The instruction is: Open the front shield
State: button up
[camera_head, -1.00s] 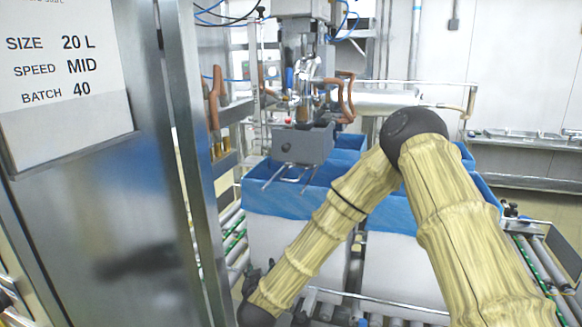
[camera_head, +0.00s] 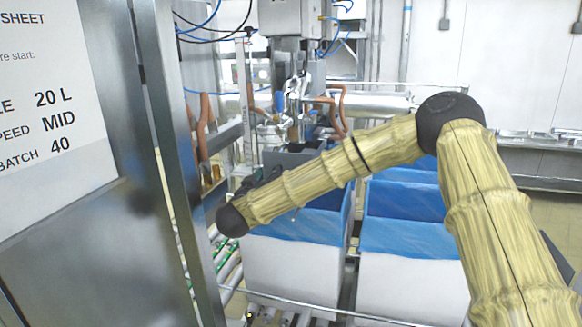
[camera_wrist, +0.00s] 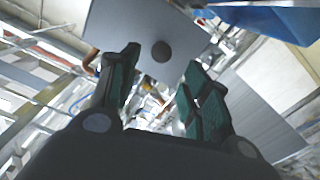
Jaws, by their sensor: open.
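My gripper (camera_wrist: 161,62) shows in the wrist view with its two green-padded fingers spread apart and nothing between them. A flat grey panel (camera_wrist: 188,38) with a dark round knob (camera_wrist: 161,51) lies beyond the fingertips, and the knob appears between them. The panel may be the front shield, but I cannot tell for sure. I cannot tell how far the knob is from the fingers; no contact shows. In the head view, a grey machine part (camera_head: 284,158) under the machine's head is mostly hidden behind my forearm. My gripper is not clearly visible there.
Two white boxes with blue liners, left (camera_head: 290,270) and right (camera_head: 410,285), stand on the roller conveyor below my arm. A steel cabinet (camera_head: 110,235) with a printed sheet (camera_head: 45,110) stands close at the left. A thin rail (camera_head: 330,309) crosses in front of the boxes.

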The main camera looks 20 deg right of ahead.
aim_at(294, 162)
jog(key=x, duration=0.2)
jog(key=f+p+x, duration=0.1)
jog(key=x, duration=0.2)
jog(key=p+x, duration=0.1)
jog(key=x, duration=0.1)
jog(key=shift+d+f, duration=0.25)
jog(key=shift+d, duration=0.25)
jog(key=shift+s+d+r, duration=0.1)
jog(key=shift+d, duration=0.15)
jog(key=shift+s+a+r, duration=0.1)
jog(key=shift+s+r, duration=0.05)
jog(key=shift+s, duration=0.05)
jog(key=shift+w+a, duration=0.1)
jog(key=shift+a, duration=0.55)
jog(key=shift+c, duration=1)
jog(key=shift+d, duration=0.3)
jog(key=c, duration=0.7)
grip_shut()
jog(key=shift+a, duration=0.15)
